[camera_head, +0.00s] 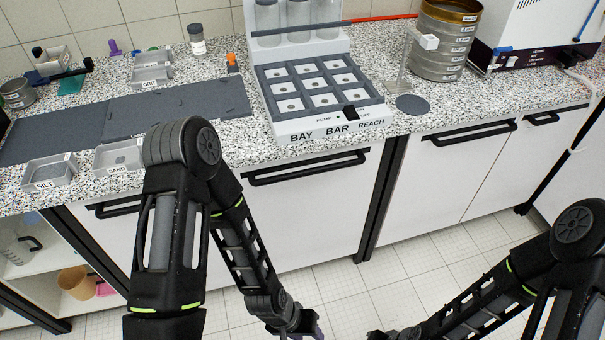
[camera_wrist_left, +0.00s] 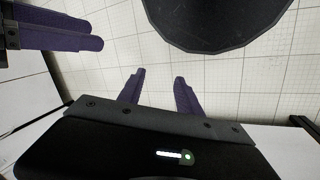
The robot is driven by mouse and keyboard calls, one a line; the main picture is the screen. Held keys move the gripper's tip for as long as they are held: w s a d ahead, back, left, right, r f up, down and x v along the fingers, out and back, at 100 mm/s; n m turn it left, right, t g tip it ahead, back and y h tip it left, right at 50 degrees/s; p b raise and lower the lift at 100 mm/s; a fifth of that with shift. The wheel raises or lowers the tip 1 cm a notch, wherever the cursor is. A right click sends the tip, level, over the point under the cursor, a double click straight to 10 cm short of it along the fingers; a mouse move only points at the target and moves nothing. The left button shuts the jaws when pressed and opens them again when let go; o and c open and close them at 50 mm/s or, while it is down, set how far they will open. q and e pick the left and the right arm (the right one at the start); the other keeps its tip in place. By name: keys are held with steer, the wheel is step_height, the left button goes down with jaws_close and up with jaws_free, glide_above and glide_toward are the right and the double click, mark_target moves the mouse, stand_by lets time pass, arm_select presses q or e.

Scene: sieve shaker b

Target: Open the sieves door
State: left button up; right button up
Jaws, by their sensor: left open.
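White cabinet fronts with black bar handles line the counter's face, all looking closed. I can read no sieves label on any. The middle front (camera_head: 312,215) has a long handle (camera_head: 308,168). The front right of it (camera_head: 440,185) has a handle (camera_head: 470,133), with another handle (camera_head: 541,118) further right. A left handle (camera_head: 112,207) is partly behind my arm. My left gripper (camera_head: 300,332) is low in front of the cabinets, touching no handle; its purple fingers (camera_wrist_left: 160,84) are apart and empty. My right gripper (camera_head: 392,334) is cut off at the bottom edge; purple fingers (camera_wrist_left: 62,30) show top left in the wrist view.
On the speckled counter (camera_head: 225,130) stand a stack of labelled round sieves (camera_head: 440,48), a grey bay tray (camera_head: 318,88) and small labelled trays (camera_head: 50,172). A black post (camera_head: 383,195) separates the cabinets. Open shelves (camera_head: 35,265) are at left. Tiled floor is clear below.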

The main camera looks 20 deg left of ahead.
arm_select(q)
steer(key=w+a+f+n+t+b, duration=0.1)
steer(key=w+a+n+t+b, duration=0.15)
steer(key=w, duration=0.25)
steer(key=w+a+f+n+t+b, duration=0.1)
steer(key=w+f+b, duration=0.1)
steer(key=w+b, duration=0.3)
steer(key=n+t+b, duration=1.2)
steer(key=b, duration=0.7)
glide_toward(298, 177)
steer(key=w, duration=0.4)
steer(key=shift+s+d+f+m, duration=0.15)
steer(key=shift+d+m, duration=0.1)
steer(key=shift+d, duration=0.25)
steer(key=shift+b+x, duration=0.45)
steer(key=shift+x, duration=3.5)
steer(key=shift+f, duration=0.1)
steer(key=shift+c, duration=0.2)
jaws_close()
